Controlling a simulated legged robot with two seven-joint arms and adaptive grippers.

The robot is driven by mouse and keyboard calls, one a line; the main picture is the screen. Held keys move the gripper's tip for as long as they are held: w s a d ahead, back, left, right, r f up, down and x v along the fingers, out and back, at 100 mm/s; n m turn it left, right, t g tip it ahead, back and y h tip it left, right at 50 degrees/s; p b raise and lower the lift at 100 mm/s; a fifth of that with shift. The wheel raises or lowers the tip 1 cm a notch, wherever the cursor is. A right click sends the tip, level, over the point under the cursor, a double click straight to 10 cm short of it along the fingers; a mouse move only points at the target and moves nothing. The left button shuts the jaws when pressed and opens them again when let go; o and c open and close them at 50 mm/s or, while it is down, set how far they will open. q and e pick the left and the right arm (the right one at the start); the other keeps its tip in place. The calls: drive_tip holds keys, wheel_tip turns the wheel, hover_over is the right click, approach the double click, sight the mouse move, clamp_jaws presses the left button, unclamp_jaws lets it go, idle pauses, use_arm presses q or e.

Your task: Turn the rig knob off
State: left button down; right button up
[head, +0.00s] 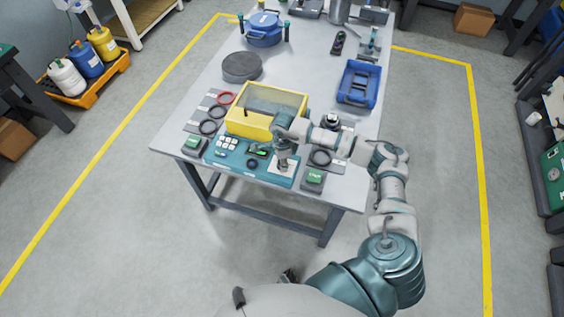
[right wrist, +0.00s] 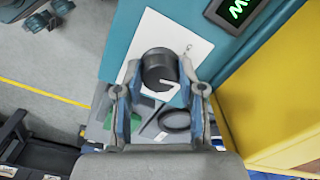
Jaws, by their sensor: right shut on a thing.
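The rig is a teal control panel (head: 228,160) at the near edge of the table, with white buttons, a small green display and a yellow-framed clear box behind it. The rig knob (right wrist: 160,68) is a dark round knob with a white pointer line, on a white plate (right wrist: 190,40) with a printed mark. My right gripper (right wrist: 159,80) is shut on the knob, one finger on each side. In the head view my right gripper (head: 283,163) is over the white plate at the panel's right end and mostly hides the knob. My left gripper cannot be made out.
The yellow box (head: 250,122) stands close behind the panel. Dark seal rings (head: 320,158) and a red ring (head: 226,98) lie on either side. A green-topped block (head: 314,177) sits at the near right. A blue tray (head: 358,84) is farther back.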

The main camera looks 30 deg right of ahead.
use_arm(q)
drive_tip(key=shift+w+d+r+b, duration=0.15)
drive_tip(key=shift+w+r+b, duration=0.1)
drive_tip(key=shift+w, duration=0.4)
drive_tip(key=shift+w+d+r+b, duration=0.1)
drive_tip(key=shift+w+r+b, duration=0.1)
drive_tip(key=shift+w, duration=0.4)
use_arm(e)
drive_tip(key=shift+d+n, duration=0.1)
drive_tip(key=shift+n, duration=0.8)
use_arm(q)
drive_tip(key=shift+d, duration=0.1)
use_arm(e)
drive_tip(key=o, duration=1.5)
drive_tip(key=m+p, duration=0.1)
drive_tip(key=m, duration=0.2)
drive_tip(key=shift+r, duration=0.15)
drive_tip(key=m+p, duration=0.1)
drive_tip(key=m, duration=0.3)
drive_tip(key=shift+p, duration=0.4)
drive_tip(key=m+p, duration=0.1)
drive_tip(key=m, duration=0.2)
drive_tip(key=shift+m, duration=0.4)
use_arm(q)
drive_tip(key=r, duration=0.4)
drive_tip(key=shift+w, duration=0.35)
use_arm(e)
drive_tip(key=shift+f+m, duration=0.2)
drive_tip(key=shift+m, duration=0.4)
